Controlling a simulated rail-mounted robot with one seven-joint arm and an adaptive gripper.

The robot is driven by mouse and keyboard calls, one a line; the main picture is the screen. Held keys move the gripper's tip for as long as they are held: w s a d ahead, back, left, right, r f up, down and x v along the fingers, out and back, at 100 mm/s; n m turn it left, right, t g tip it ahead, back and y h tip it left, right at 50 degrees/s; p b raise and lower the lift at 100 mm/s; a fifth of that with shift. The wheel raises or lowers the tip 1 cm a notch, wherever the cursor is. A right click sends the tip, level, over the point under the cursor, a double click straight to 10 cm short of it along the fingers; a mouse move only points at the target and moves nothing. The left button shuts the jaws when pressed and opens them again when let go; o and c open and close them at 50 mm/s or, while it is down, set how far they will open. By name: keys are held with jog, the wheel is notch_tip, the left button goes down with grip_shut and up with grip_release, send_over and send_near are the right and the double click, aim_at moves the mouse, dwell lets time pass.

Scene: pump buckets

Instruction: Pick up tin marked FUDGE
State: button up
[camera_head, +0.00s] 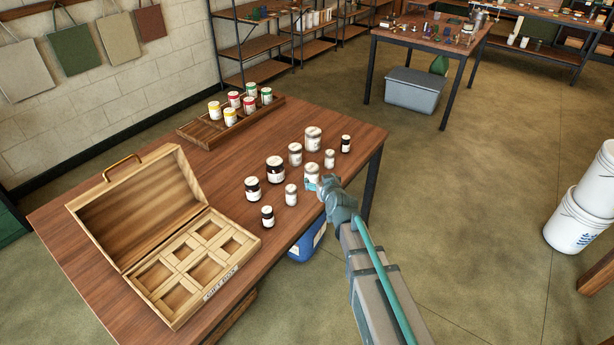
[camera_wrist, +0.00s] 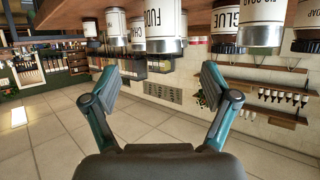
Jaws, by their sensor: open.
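The tin marked FUDGE (camera_wrist: 163,22) shows upside down at the top middle of the wrist view, with a white label, dark letters and a metal-coloured lid. My gripper (camera_wrist: 162,78) is open and empty, its two fingers spread. The tin lies ahead of the fingers, roughly centred between them and not touching. In the head view my gripper (camera_head: 322,186) is at the table's right edge, beside a pale tin (camera_head: 312,172) that it partly hides. That tin appears to be the FUDGE one, but its label is not readable there.
An open wooden gift box (camera_head: 190,262) with empty compartments is at the left. A wooden rack (camera_head: 203,134) holds colourful tins behind.

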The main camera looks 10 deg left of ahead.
aim_at(314, 173)
jog(key=x, duration=0.2)
jog(key=p+x, duration=0.1)
jog(key=x, duration=0.1)
jog(key=shift+w+a+r, duration=0.1)
jog(key=shift+w+r, duration=0.05)
jog(key=shift+w, duration=0.15)
jog(key=shift+f+p+x, duration=0.15)
jog(key=shift+p+x, duration=0.65)
jog(key=shift+x, duration=0.75)
jog(key=shift+f+p+x, duration=0.1)
jog(key=shift+p+x, duration=0.65)
jog(key=shift+x, duration=0.8)
jog(key=shift+s+a, duration=0.15)
jog(key=shift+a, duration=0.05)
jog(key=shift+c, duration=0.4)
jog(key=c, duration=1.3)
jog(key=shift+o, duration=0.2)
jog(key=shift+r, duration=0.1)
